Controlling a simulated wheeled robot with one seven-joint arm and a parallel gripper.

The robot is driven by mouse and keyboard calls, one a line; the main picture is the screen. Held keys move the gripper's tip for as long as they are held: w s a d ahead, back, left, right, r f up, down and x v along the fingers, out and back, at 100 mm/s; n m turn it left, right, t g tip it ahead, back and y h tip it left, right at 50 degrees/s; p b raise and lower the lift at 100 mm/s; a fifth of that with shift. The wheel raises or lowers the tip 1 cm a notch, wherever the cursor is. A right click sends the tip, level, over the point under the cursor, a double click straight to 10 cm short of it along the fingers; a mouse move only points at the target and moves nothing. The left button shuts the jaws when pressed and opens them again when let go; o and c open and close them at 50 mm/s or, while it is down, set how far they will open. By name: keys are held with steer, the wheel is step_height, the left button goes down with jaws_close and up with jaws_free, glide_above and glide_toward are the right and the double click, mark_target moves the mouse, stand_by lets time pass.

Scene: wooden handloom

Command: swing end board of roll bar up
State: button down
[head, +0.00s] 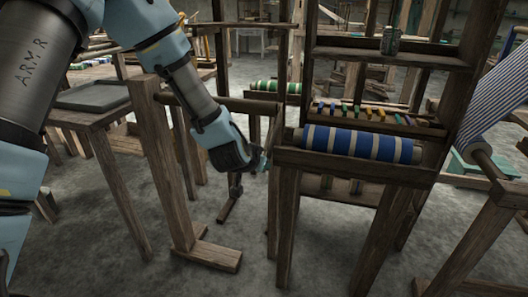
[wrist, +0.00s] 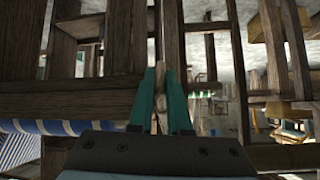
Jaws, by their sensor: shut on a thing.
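My gripper (head: 262,162) is at the end of my arm, low beside the left front post of the loom. In the wrist view its two teal fingers (wrist: 165,105) are shut on a narrow wooden piece, which I take for the end board (wrist: 162,88). In the head view the end board (head: 273,138) seems to be the slim dark wood beside the fingertips, but it blends with the loom posts. The roll bar (head: 240,106) runs level from the left stand towards the loom. My arm covers part of it. The join of board and bar is not clear.
A wooden stand (head: 165,160) with a foot is left of my gripper. The loom's front beam (head: 350,166) and blue-striped cloth roll (head: 357,144) are to the right. A table (head: 85,115) is at the left. Bare floor (head: 235,275) lies below.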

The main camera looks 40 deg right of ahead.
steer(key=r+y+p, duration=0.1)
steer(key=r+p, duration=0.1)
steer(key=p, duration=0.1)
steer(key=r+g+y+p, duration=0.1)
steer(key=r+p, duration=0.1)
steer(key=p, duration=0.2)
steer(key=r+p, duration=0.2)
steer(key=p, duration=0.1)
steer(key=shift+s+a+r+g+y+p, duration=0.25)
steer(key=shift+s+r+g+y+p, duration=0.1)
steer(key=shift+g+y+p, duration=0.05)
step_height(320, 180, up, 2)
steer(key=y+p, duration=0.1)
steer(key=p, duration=0.2)
steer(key=g+y+p, duration=0.1)
steer(key=p, duration=0.2)
steer(key=shift+w+d+r, duration=0.1)
steer(key=shift+r, duration=0.15)
steer(key=shift+d+r+p, duration=0.1)
steer(key=shift+p, duration=0.4)
steer(key=shift+w+d+r, duration=0.1)
steer(key=shift+r, duration=0.1)
steer(key=c, duration=1.1)
jaws_free()
steer(key=shift+c, duration=0.2)
steer(key=shift+o, duration=1.3)
steer(key=shift+a+f, duration=0.2)
steer(key=b+v, duration=0.2)
steer(key=v, duration=0.9)
steer(key=shift+w+d, duration=0.1)
